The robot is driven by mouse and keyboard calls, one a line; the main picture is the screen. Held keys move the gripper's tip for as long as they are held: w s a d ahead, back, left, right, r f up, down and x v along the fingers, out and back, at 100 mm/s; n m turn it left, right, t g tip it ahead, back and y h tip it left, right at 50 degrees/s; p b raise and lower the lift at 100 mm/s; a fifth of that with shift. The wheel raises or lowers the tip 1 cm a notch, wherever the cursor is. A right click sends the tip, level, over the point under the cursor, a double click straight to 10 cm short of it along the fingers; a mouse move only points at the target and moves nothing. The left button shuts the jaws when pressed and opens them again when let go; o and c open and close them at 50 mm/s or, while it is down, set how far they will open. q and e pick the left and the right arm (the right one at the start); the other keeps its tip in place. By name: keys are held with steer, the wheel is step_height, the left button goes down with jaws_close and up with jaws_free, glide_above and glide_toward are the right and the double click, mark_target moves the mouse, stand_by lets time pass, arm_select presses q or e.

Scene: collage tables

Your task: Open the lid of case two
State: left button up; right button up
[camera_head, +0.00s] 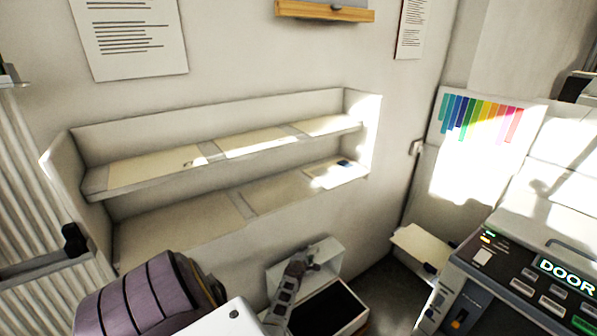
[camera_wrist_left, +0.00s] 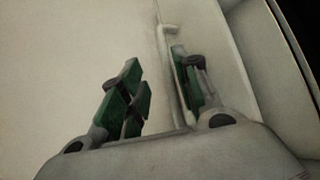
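A white case (camera_head: 358,322) with a dark interior stands low near the bottom centre of the head view. Its white lid (camera_head: 331,252) stands raised at the back of the case. No label shows, so I cannot tell whether this is case two. My left gripper (camera_head: 305,262) is in front of the raised lid. In the left wrist view its green-padded fingers (camera_wrist_left: 160,92) are apart, with a pale edge and a small handle-like strip (camera_wrist_left: 167,60) beside the right finger. I cannot tell whether they touch. My right gripper is not in view.
A wall shelf (camera_head: 225,184) with pale panels is behind. A purple-grey ribbed object (camera_head: 135,298) is at the lower left. A control console (camera_head: 530,270) with a "DOOR" display and a cream flap (camera_head: 422,245) are at the right. Dark floor shows between the case and console.

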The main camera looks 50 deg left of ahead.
arm_select(q)
steer(key=s+d, duration=0.7)
steer(key=s, duration=0.3)
stand_by(0.5)
stand_by(0.6)
